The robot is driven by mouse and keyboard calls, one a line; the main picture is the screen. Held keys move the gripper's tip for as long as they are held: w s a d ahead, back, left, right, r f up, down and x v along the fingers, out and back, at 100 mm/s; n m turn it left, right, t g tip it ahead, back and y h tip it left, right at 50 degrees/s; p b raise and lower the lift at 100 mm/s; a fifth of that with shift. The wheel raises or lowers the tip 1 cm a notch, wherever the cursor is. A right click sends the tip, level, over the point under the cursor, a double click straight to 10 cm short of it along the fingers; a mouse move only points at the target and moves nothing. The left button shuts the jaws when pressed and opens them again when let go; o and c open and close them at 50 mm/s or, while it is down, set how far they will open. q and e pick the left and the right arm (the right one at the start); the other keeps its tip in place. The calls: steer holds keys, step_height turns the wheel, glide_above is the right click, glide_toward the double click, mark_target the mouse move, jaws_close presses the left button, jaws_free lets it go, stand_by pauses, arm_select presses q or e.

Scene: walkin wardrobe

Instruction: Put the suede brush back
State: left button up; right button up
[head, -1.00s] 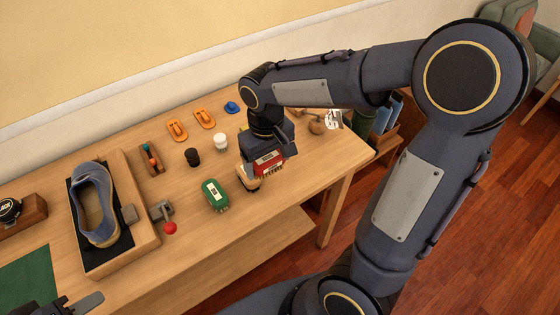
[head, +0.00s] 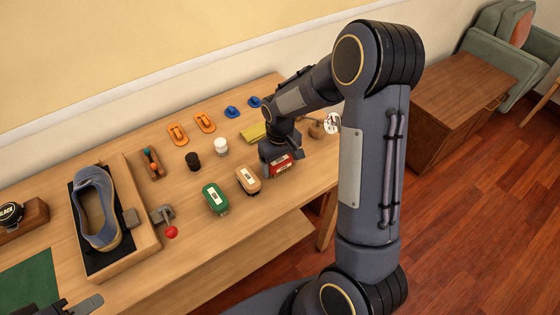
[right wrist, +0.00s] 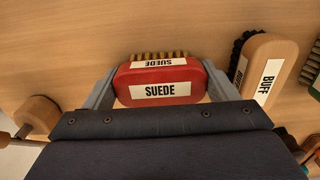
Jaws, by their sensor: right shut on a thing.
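The suede brush (head: 281,166) has a red body, a white SUEDE label and pale bristles. My right gripper (head: 280,160) is shut on it near the right end of the workbench. In the right wrist view, the red brush (right wrist: 165,85) sits between the two grey fingers, bristles toward the top. Whether its underside touches the bench cannot be told. The tan BUFF brush (head: 248,180) stands to its left, apart from it. The green brush (head: 215,198) is further left. My left gripper (head: 84,306) shows only in part at the lower left edge.
A yellow cloth (head: 253,131) lies behind the brush, and a round wooden piece (head: 316,130) is to its right. White (head: 221,147) and black (head: 193,161) jars stand behind the brushes. A shoe (head: 97,208) lies in a tray at left. The bench's front strip is mostly bare.

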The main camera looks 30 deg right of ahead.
mark_target(280, 161)
steer(key=shift+f, duration=0.2)
steer(key=o, duration=1.1)
steer(key=shift+r, duration=0.1)
steer(key=shift+c, duration=0.2)
step_height(280, 161, up, 12)
steer(key=s+a+r+m+t+y, duration=0.1)
steer(key=s+a+r+t, duration=0.1)
steer(key=s, duration=0.5)
steer(key=s+a+r+m+t+y, duration=0.1)
steer(key=s+a, duration=0.2)
steer(key=s, duration=0.4)
steer(key=s+a+r+t+y, duration=0.1)
steer(key=s+a+r+t, duration=0.1)
steer(key=s, duration=0.6)
steer(key=shift+a+r+m+t+y, duration=0.15)
steer(key=shift+r+m+t+y, duration=0.15)
steer(key=shift+r+m+y, duration=0.1)
